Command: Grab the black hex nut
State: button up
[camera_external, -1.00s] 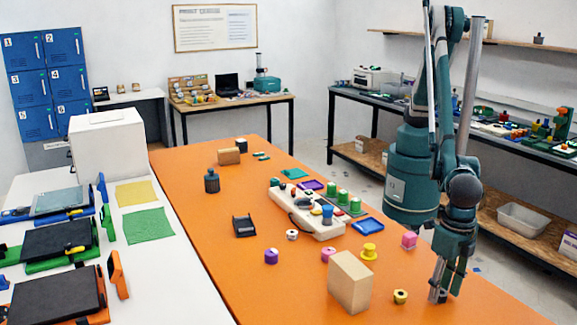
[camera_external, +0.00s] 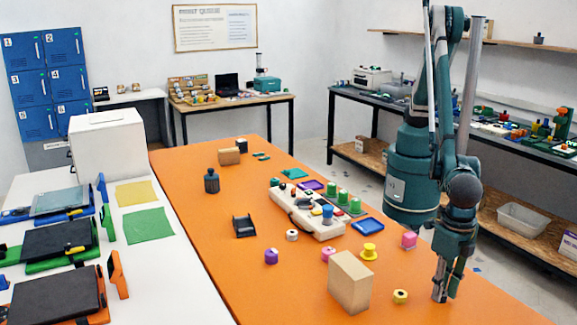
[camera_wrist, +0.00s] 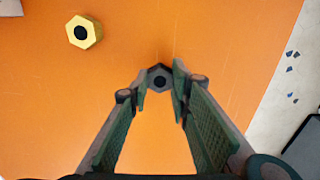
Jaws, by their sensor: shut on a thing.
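The black hex nut (camera_wrist: 160,78) is dark grey-black with a round hole. In the wrist view it sits between the two fingertips of my gripper (camera_wrist: 159,80), which is shut on it. In the external view my gripper (camera_external: 446,292) points down at the right front edge of the orange table. The nut cannot be made out there, hidden by the fingers. It appears at or close to the table surface; I cannot tell whether it touches.
A yellow hex nut (camera_wrist: 84,32) lies nearby, also seen in the external view (camera_external: 400,297). A tan block (camera_external: 349,282) stands left of it. A pink piece (camera_external: 409,240) and a yellow spool (camera_external: 369,252) are farther back. The table edge is close on the right.

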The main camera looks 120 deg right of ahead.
jog(key=shift+r, duration=0.1)
notch_tip(320, 180, up, 10)
jog(key=p, duration=0.1)
dwell(0.5)
dwell(0.5)
